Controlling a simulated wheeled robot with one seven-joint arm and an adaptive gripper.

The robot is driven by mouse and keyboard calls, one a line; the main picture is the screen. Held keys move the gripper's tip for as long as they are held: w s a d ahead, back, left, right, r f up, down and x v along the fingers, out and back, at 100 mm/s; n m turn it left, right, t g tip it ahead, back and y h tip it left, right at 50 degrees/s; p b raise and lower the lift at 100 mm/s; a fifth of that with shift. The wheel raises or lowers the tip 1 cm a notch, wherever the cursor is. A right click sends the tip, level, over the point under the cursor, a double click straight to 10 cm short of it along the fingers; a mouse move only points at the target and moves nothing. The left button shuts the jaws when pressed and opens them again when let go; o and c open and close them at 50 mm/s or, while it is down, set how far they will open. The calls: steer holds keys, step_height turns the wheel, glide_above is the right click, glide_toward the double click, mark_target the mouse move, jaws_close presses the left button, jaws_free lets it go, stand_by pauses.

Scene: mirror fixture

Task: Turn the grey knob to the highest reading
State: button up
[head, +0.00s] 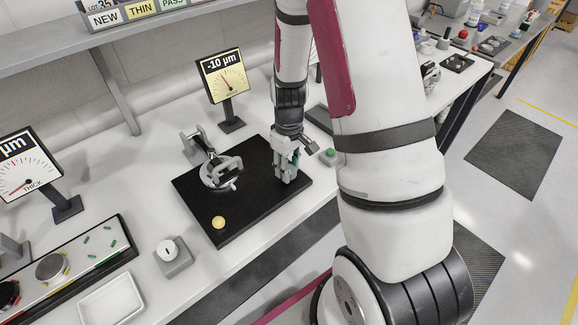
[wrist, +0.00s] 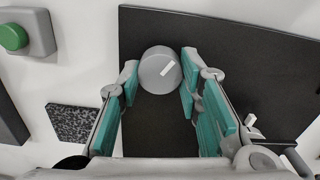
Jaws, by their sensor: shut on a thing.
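The grey knob (wrist: 160,70) is round, with a white mark on its top that slants up to the right in the wrist view. My gripper (wrist: 160,88) is around it, with one teal-padded finger on each side, shut on the knob. In the head view my gripper (head: 286,179) reaches down to the right part of the black board (head: 240,222) and hides the knob. A yellow-faced gauge (head: 223,75) behind the board shows "-10 µm", its needle pointing up and to the left.
A green button (wrist: 13,36) on a grey box is close by on the right in the head view. A second gauge (head: 22,165) stands far left.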

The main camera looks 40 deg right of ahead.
mark_target(290, 169)
steer(key=m, duration=0.5)
steer(key=shift+m, duration=0.4)
steer(key=m, duration=0.5)
steer(key=shift+d, duration=0.1)
steer(key=m, duration=0.5)
steer(key=shift+m, duration=0.4)
steer(key=m, duration=0.5)
steer(key=shift+s, duration=0.1)
steer(key=shift+m, duration=0.3)
steer(key=o, duration=1.1)
steer(key=shift+o, duration=0.2)
steer(key=shift+r, duration=0.1)
step_height(290, 169, up, 12)
